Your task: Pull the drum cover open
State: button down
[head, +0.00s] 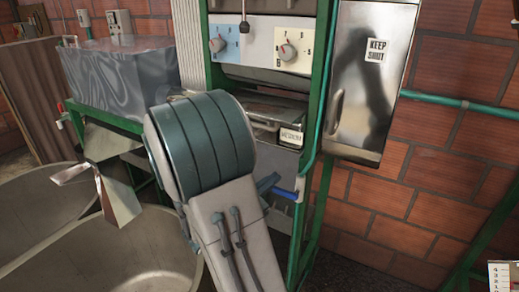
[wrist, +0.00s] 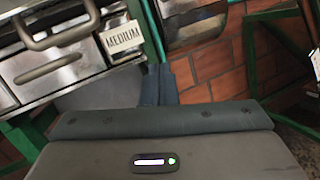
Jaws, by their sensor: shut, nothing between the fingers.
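My gripper (head: 268,183) shows just past my arm in the head view, low in front of the green-framed machine. In the wrist view its dark fingers (wrist: 157,84) are together and empty, below and right of the MEDIUM label (wrist: 121,37). A metal panel with a bar handle (wrist: 56,66) is at the left of the wrist view, apart from the fingers. A curved metal surface (head: 268,79) sits under the dials in the head view. I cannot tell for sure which part is the drum cover. My arm hides much of the machine's front.
A steel cabinet (head: 366,75) marked KEEP SHUT, with a handle, is on the brick wall at right. Large round tubs (head: 130,250) and a metal hopper (head: 118,78) stand at left. Green pipes and frame posts edge the space.

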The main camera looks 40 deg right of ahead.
jog(key=w+a+f+n+t+b, duration=0.1)
jog(key=w+a+f+n+t, duration=0.15)
jog(key=w+n+t, duration=0.4)
jog(key=w+d+r+p, duration=0.3)
jog(key=d+r+p, duration=0.2)
jog(key=d+r, duration=0.2)
jog(key=shift+d+r+t+h, duration=0.35)
jog(key=shift+d+t, duration=0.1)
jog(key=shift+d, duration=0.25)
jog(key=shift+w, duration=0.1)
